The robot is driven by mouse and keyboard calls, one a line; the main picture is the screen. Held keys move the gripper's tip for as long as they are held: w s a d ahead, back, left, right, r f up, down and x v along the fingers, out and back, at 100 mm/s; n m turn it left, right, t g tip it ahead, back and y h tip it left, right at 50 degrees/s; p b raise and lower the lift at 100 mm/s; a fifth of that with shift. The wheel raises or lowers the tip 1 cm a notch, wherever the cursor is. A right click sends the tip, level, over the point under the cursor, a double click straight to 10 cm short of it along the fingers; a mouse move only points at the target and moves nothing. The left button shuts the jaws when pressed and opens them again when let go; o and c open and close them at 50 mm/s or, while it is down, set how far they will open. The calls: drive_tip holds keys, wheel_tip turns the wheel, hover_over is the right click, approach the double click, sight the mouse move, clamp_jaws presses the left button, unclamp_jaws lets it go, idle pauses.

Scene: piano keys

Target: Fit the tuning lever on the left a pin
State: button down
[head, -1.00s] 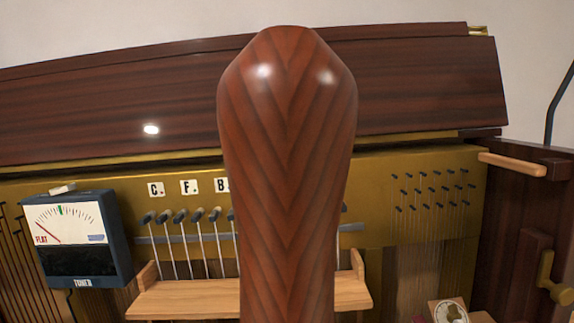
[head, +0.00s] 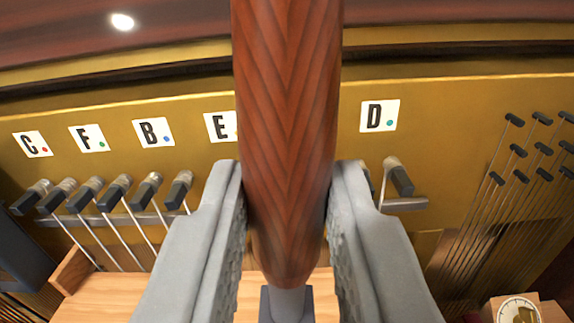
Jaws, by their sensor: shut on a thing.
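The tuning lever (head: 287,120) has a brown wooden handle with a chevron grain and a grey metal end (head: 286,303) at the bottom of the head view. My gripper (head: 287,190) is shut on the handle, one grey finger on each side. Several dark-tipped tuning pins (head: 118,187) stand in a row on the left, under the labels C (head: 33,144), F (head: 89,138), B (head: 153,132) and E (head: 219,126). Another pin (head: 399,177) shows right of my gripper, below the label D (head: 380,116). No label A shows; the handle hides the middle of the row.
A wooden shelf (head: 110,290) lies below the pins, with a raised end (head: 72,271) at left. A gold plate (head: 445,140) backs the row. Several small dark pins with strings (head: 518,151) stand at right. A round dial (head: 519,310) is at the lower right.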

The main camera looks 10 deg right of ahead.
drive_tip(key=x, duration=0.7)
drive_tip(key=shift+w, duration=0.15)
idle(0.3)
drive_tip(key=shift+f, duration=0.2)
idle(0.3)
idle(0.7)
drive_tip(key=shift+x, duration=1.8)
idle(0.6)
drive_tip(key=shift+c, duration=2.2)
unclamp_jaws()
drive_tip(key=shift+f, duration=0.1)
